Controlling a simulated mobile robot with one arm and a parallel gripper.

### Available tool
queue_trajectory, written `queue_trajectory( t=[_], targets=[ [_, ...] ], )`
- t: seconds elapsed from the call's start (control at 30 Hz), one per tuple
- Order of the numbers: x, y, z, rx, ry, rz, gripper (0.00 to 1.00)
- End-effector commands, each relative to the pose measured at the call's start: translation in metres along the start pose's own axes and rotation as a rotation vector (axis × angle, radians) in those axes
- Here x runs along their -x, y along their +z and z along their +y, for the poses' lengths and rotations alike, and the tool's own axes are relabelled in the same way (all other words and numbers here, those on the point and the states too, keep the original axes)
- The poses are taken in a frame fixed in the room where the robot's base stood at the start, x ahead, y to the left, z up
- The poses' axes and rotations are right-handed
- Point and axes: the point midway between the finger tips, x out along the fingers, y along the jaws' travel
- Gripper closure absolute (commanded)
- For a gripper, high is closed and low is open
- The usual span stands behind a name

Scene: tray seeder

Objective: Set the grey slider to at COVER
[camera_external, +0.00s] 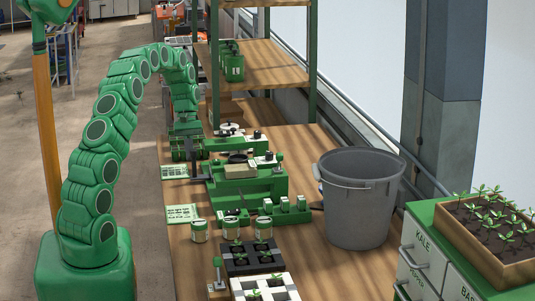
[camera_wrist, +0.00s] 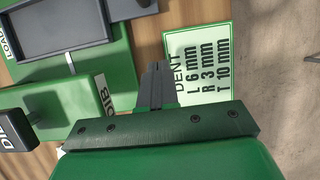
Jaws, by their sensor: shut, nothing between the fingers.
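My gripper (camera_external: 190,170) hangs over the left edge of the bench, beside a green machine (camera_external: 262,186). In the wrist view its dark fingers (camera_wrist: 156,84) are together with nothing between them. A shallow grey tray-shaped piece (camera_wrist: 65,25) lies on the green machine, apart from the fingers and up and left of them. It may be the grey slider; I cannot be sure. A LOAD label (camera_wrist: 11,40) is at its left, and a DIB label (camera_wrist: 105,90) is on the green body nearer the fingers. No COVER label is readable.
A printed card (camera_wrist: 197,65) lies right of the fingers. Small tins (camera_external: 232,228), a dark seedling tray (camera_external: 250,256) and a white one (camera_external: 265,288) stand on the nearer bench. A grey bucket (camera_external: 358,205) is at right. Shelves (camera_external: 265,62) rise behind.

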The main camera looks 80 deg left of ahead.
Motion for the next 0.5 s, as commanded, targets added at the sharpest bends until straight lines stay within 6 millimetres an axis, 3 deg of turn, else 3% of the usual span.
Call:
queue_trajectory(
  t=[0.2,0.5],
  targets=[
    [-0.035,0.001,-0.001,0.0,-0.002,-0.004,1.0],
    [-0.041,0.027,0.0,-0.001,0.001,0.0,1.0]
  ],
)
